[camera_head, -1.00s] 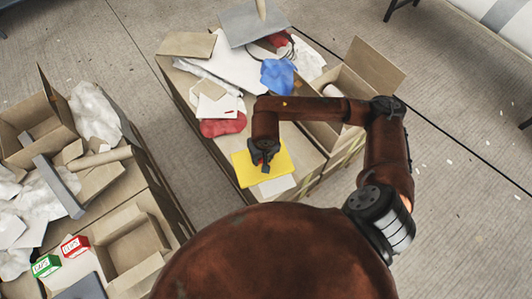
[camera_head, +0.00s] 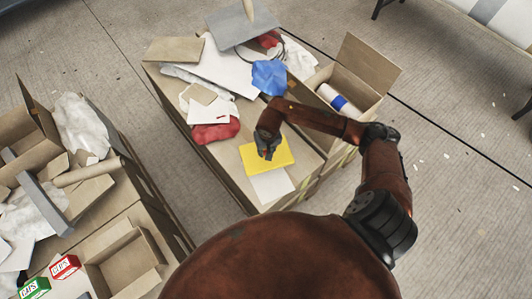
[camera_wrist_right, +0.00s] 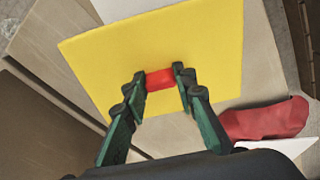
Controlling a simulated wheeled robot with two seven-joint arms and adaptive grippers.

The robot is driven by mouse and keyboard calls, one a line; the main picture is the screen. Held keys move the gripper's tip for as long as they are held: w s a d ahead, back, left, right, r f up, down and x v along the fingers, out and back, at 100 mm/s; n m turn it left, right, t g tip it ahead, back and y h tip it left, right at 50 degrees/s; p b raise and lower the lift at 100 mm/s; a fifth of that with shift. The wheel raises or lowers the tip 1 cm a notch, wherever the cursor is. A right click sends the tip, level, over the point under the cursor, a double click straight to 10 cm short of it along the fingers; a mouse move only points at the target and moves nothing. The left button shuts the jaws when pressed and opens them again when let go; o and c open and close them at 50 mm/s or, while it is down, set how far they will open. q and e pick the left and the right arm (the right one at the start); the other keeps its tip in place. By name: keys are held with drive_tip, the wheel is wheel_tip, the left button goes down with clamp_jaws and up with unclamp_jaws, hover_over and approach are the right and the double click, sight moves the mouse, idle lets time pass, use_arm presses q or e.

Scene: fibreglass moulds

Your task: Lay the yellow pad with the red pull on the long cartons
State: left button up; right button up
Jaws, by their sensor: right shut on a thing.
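The yellow pad (camera_head: 284,154) is over the near end of the long cartons (camera_head: 228,178), partly over a white sheet (camera_head: 271,186). My right gripper (camera_head: 268,153) is above the pad. In the right wrist view the gripper's fingers (camera_wrist_right: 161,78) are shut on the red pull (camera_wrist_right: 160,79) of the yellow pad (camera_wrist_right: 165,40). The pad looks about level. I cannot tell whether its underside touches the cartons or hangs just above. My left gripper is not in view.
A red cloth bag (camera_head: 215,132), a blue bag (camera_head: 270,77) and white sheets lie farther back on the cartons. An open box (camera_head: 350,82) stands at the right. Another loaded row with a grey bar (camera_head: 38,190) is at the left.

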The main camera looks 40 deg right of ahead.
drive_tip(key=shift+w+d+f, duration=0.2)
drive_tip(key=shift+f, duration=0.2)
drive_tip(key=shift+w+d+f+b, duration=0.1)
drive_tip(key=shift+f+b, duration=0.15)
drive_tip(key=shift+f, duration=0.6)
drive_tip(key=shift+w+d+f+b, duration=0.1)
drive_tip(key=shift+f+b, duration=0.1)
drive_tip(key=shift+f, duration=0.65)
drive_tip(key=shift+f, duration=0.1)
drive_tip(key=o, duration=0.7)
drive_tip(key=shift+f, duration=0.15)
drive_tip(key=o, duration=0.5)
drive_tip(key=shift+c, duration=0.2)
